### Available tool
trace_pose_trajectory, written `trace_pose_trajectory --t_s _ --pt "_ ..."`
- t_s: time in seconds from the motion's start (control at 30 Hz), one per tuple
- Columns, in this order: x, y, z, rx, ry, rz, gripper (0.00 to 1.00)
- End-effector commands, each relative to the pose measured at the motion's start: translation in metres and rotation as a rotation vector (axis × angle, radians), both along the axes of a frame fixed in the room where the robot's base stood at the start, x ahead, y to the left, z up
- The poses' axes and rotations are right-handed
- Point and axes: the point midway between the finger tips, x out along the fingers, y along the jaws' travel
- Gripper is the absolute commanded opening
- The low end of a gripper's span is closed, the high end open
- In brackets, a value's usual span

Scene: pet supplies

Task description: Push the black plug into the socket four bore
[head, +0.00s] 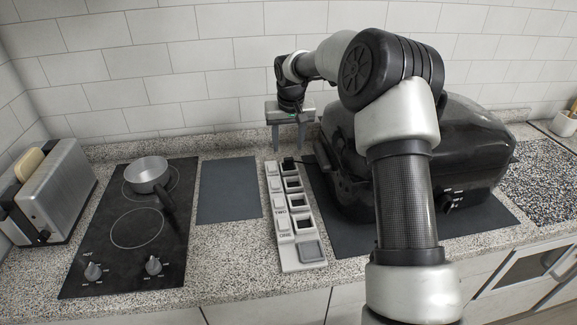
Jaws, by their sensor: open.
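The pale grey socket strip (289,258) lies on the counter, with labelled tabs on its left side and a row of square bores with dark openings. The labels "ONE" and "TWO" are legible at the near part; the farther ones are too small to read. The black plug (288,163) is at the farthest bore, at the strip's back end, and sticks up above the strip. I cannot tell how deep it sits. My gripper (290,148) points down just above and behind the plug. Its two grey fingers are apart, with nothing seen between them.
A large black appliance (470,150) stands on a dark mat right of the strip, partly behind my arm. A cooktop (135,232) with a pot (147,174) is at left, beside a toaster (56,192). A flat dark mat (228,190) left of the strip is clear.

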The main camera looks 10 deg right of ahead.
Motion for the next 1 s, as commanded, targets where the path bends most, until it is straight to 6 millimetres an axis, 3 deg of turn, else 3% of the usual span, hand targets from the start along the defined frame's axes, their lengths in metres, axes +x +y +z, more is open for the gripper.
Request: trace_pose_trajectory --t_s 0.1,0.37,0.63,0.93,1.0 --pt "0.005 0.000 -0.018 0.001 0.001 0.001 0.47" --pt "0.011 -0.002 -0.036 0.001 0.000 0.000 0.47" --pt "0.024 -0.007 -0.072 0.001 0.000 0.000 0.47" --pt "0.026 -0.008 -0.077 -0.001 -0.002 0.000 0.47" --pt "0.026 -0.008 -0.077 -0.001 -0.002 0.000 0.38"
